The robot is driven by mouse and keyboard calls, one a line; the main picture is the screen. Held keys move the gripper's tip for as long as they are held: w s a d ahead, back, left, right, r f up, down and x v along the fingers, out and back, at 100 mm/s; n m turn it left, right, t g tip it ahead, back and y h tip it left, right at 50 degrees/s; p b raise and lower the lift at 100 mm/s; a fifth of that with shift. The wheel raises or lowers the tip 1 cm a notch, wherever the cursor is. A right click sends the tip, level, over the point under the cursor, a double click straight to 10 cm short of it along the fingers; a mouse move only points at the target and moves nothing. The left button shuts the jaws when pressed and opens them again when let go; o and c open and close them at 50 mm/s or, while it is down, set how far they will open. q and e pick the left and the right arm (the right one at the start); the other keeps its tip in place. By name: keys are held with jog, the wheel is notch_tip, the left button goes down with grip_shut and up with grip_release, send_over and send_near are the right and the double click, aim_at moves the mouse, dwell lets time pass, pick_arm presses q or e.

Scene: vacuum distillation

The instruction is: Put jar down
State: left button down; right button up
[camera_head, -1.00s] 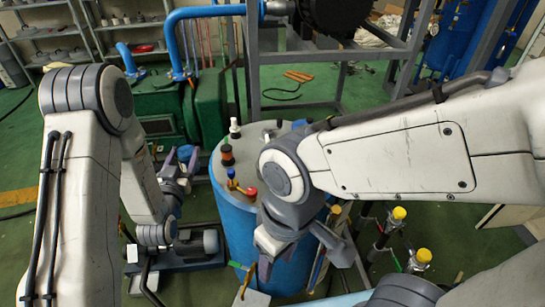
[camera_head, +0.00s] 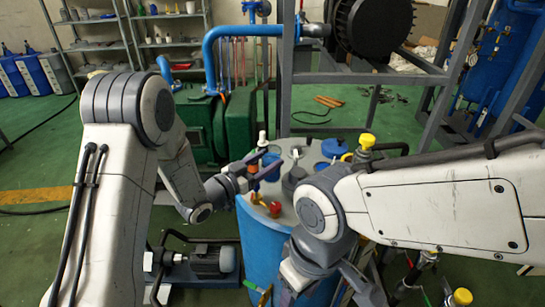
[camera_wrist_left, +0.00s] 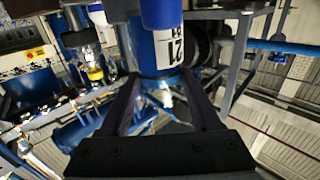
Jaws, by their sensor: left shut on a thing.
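A blue jar (camera_wrist_left: 162,15) with a white label bearing dark markings stands between the fingertips of my left gripper (camera_wrist_left: 160,80) in the left wrist view. The gripper is shut on it. In the head view my left gripper (camera_head: 258,170) is over the left part of the blue drum's grey top (camera_head: 285,210). A small blue patch at its fingers may be the jar; most of it is hidden. I cannot tell whether it touches the top. My right gripper (camera_head: 330,277) is low in front of the drum, partly hidden by its arm; its jaws are unclear.
On the drum top are a white-tipped fitting (camera_head: 262,140), a red-and-yellow fitting (camera_head: 274,208) and a blue lid (camera_head: 333,148). A yellow-capped part (camera_head: 367,141) is at its right. A grey motor (camera_head: 212,259) is left of the drum. A metal frame (camera_head: 375,77) stands behind.

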pick_arm(q)
jog(key=shift+f, duration=2.9)
jog(key=shift+f, duration=0.2)
jog(key=shift+c, duration=0.5)
grip_release()
jog(key=shift+r, duration=0.1)
